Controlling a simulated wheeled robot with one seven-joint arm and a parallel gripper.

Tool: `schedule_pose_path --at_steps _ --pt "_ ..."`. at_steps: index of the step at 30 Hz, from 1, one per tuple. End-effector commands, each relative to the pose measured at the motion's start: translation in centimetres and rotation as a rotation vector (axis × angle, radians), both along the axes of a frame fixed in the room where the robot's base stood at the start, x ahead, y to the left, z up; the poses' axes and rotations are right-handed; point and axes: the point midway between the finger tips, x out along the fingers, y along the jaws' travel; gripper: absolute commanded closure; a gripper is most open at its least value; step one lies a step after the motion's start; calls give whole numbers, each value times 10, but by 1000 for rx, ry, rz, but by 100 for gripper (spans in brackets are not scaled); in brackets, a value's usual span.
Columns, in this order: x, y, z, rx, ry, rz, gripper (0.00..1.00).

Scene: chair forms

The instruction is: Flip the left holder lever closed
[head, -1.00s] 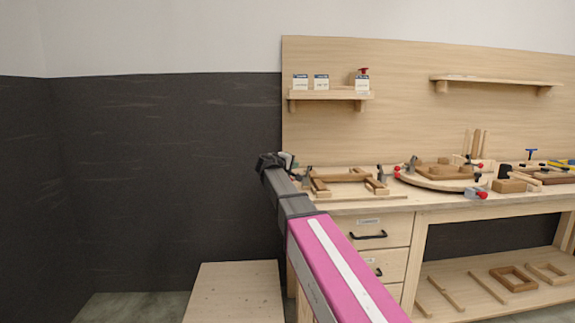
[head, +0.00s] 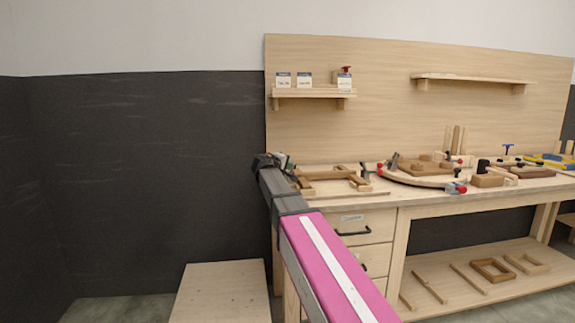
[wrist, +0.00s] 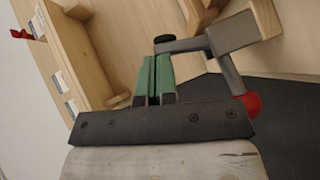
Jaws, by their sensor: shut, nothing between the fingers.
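In the wrist view, my gripper (wrist: 154,62) has its two green fingers side by side with nothing between them. A grey metal lever (wrist: 228,68) stands just right of the fingers, with a black tip (wrist: 166,41) near the fingertips and a red knob (wrist: 246,103) at its lower end. I cannot tell whether the fingers touch it. In the head view, my gripper (head: 288,160) is at the bench's left end, and the lever there is too small and covered to make out.
A shelf (head: 312,93) with small labelled boxes hangs above. A low wooden box (head: 222,292) stands on the floor left of the bench.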

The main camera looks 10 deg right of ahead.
Motion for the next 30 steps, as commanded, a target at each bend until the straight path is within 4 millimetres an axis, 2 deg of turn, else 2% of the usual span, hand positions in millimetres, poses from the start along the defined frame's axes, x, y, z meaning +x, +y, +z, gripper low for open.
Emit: schedule_pose_path --at_steps 17,23,30 --pt "0 -7 2 112 -1 0 100" --pt "0 -15 3 222 -1 -1 100" --pt "0 -29 1 441 -2 -1 100"
